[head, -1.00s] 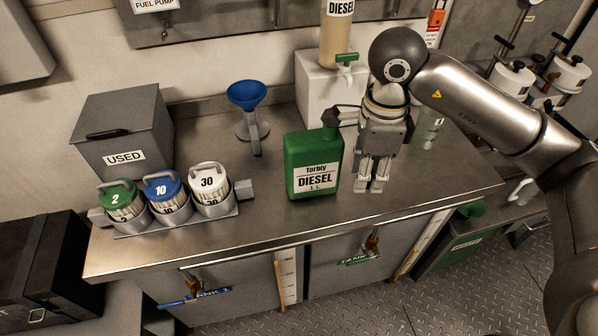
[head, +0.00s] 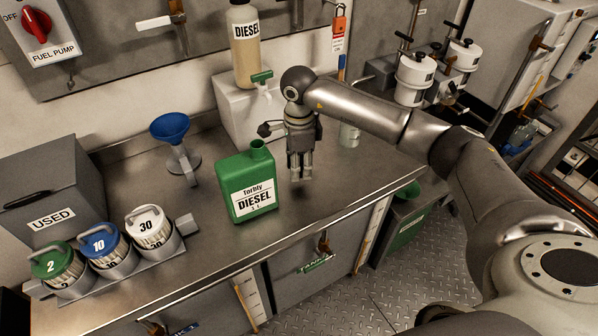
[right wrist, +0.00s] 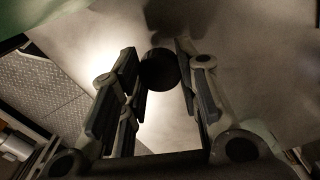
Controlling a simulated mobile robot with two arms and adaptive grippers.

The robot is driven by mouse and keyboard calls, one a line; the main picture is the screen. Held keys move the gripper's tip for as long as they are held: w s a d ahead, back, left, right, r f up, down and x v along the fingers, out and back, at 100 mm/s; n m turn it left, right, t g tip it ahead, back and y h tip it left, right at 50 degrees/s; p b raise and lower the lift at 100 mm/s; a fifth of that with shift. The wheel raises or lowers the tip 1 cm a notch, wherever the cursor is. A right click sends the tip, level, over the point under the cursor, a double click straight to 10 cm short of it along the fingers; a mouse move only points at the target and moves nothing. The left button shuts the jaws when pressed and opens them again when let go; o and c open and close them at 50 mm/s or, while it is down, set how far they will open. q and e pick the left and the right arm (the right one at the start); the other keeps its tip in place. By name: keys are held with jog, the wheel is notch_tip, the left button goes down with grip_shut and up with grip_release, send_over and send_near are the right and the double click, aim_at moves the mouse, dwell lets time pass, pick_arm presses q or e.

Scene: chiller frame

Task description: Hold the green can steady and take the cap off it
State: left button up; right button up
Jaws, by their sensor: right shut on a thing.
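The green can (head: 248,187), labelled Torbly DIESEL 1 L, stands upright on the steel bench. Its neck (head: 257,147) at the top right shows no cap on it. My right gripper (head: 300,176) points down just right of the can, apart from it. In the right wrist view its fingers (right wrist: 160,80) are shut on a small black round cap (right wrist: 159,69). The cap does not show clearly in the head view. A strip of green at the upper left of the wrist view looks like the can. My left gripper is not in view.
Several numbered canisters (head: 98,247) stand in a rack at the left, before the grey USED box (head: 52,190). A blue funnel (head: 170,128) stands behind the can. A white block (head: 235,112) with a tap is at the back. The bench's front strip is clear.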

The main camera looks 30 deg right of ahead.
notch_tip(320, 180, down, 4)
jog(key=shift+w+r, duration=0.15)
jog(key=shift+r, duration=0.1)
jog(key=shift+f, duration=0.1)
jog(key=o, duration=1.1)
jog(key=shift+d, duration=0.1)
